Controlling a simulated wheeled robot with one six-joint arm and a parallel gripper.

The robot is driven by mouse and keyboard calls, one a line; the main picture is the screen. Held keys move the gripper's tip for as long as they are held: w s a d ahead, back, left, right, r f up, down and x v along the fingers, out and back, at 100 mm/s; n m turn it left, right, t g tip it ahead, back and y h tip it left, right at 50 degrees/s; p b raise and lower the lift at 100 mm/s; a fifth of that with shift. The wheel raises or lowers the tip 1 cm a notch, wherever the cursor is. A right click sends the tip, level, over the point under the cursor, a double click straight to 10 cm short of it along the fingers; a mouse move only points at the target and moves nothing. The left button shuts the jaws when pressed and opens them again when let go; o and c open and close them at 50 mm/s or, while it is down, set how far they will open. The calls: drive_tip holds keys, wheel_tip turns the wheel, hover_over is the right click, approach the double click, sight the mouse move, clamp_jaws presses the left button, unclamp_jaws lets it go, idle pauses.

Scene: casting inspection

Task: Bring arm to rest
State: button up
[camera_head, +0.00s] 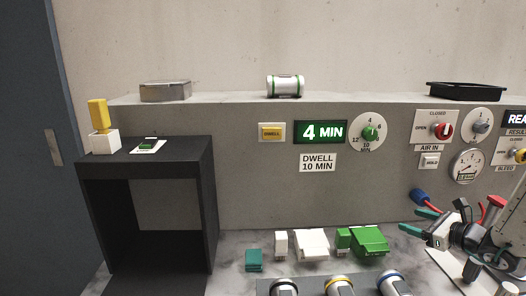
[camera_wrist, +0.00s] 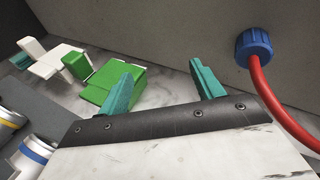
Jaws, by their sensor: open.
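My gripper (camera_head: 411,220) is at the right of the head view, low in front of the grey panel. Its two teal fingers are apart with nothing between them. In the wrist view my gripper (camera_wrist: 161,70) shows the same open fingers. A green block (camera_wrist: 113,85) lies beyond the left finger there, apart from it as far as I can tell. In the head view this green block (camera_head: 369,241) lies on the marbled bench left of my gripper.
A blue connector (camera_wrist: 253,47) with a red hose (camera_wrist: 268,100) is close right of my gripper. White pieces (camera_head: 311,244) and several banded cylinders (camera_head: 340,286) are on the bench. A black shelf box (camera_head: 160,160) stands left. A silver cylinder (camera_head: 285,86) and black tray (camera_head: 466,92) sit on the ledge.

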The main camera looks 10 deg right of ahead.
drive_tip(key=s+a+r+n+g+y, duration=0.25)
drive_tip(key=s+a+n+g, duration=0.35)
drive_tip(key=a, duration=0.4)
drive_tip(key=s+a+r+n+g+y, duration=0.25)
drive_tip(key=s+a+n+g, duration=0.3)
drive_tip(key=a+n, duration=0.4)
drive_tip(key=s+a+r+n+h, duration=0.1)
drive_tip(key=s+r+n+h, duration=0.1)
drive_tip(key=s, duration=0.4)
drive_tip(key=s+a+r+n+h, duration=0.2)
drive_tip(key=s+r+n+h, duration=0.1)
drive_tip(key=s+n+h, duration=0.2)
drive_tip(key=s+a+r+n+g+h, duration=0.1)
drive_tip(key=s+a+r+n+h, duration=0.1)
drive_tip(key=s+n, duration=0.4)
drive_tip(key=shift+s+r+n+h, duration=0.35)
drive_tip(key=shift+s+r+h, duration=0.25)
drive_tip(key=shift+r+h, duration=0.1)
